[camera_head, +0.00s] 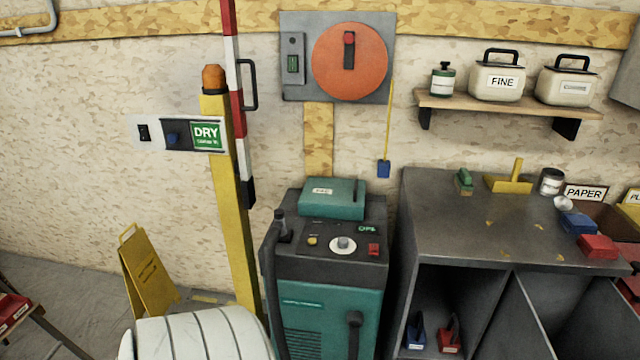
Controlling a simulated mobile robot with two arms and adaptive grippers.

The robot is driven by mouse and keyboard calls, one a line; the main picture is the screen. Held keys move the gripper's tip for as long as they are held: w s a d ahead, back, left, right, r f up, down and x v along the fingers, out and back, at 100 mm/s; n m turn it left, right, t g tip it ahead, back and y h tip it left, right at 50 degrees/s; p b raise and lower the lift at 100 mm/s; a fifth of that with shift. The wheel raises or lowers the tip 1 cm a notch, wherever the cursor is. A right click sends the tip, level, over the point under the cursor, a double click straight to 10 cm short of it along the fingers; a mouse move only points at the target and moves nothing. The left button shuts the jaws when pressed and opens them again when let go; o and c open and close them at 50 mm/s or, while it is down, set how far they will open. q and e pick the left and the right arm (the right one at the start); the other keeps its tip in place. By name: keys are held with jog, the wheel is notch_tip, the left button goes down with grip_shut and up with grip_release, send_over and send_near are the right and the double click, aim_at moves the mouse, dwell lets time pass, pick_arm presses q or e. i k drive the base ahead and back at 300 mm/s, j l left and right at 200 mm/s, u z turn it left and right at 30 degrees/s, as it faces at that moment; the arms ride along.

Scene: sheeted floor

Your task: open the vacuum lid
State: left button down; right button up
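The vacuum (330,305) is a teal and dark grey upright machine standing against the wall, left of the grey bench. A teal box-shaped part with a small white label (340,198) sits at the back of its top and looks closed; it may be the lid. In front of it, the dark top panel holds a white dial (343,245), a red button (374,249) and a yellow knob (312,240). A dark hose (270,290) runs down its left side. A dark handle-like part (354,332) is on its front. Neither of my grippers is in view.
A yellow post (232,200) stands close left of the vacuum. The grey bench (470,215) is close on its right, with small tools on top. A yellow floor sign (147,270) stands left.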

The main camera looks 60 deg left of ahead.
aim_at(321, 197)
jog(key=u, duration=1.85)
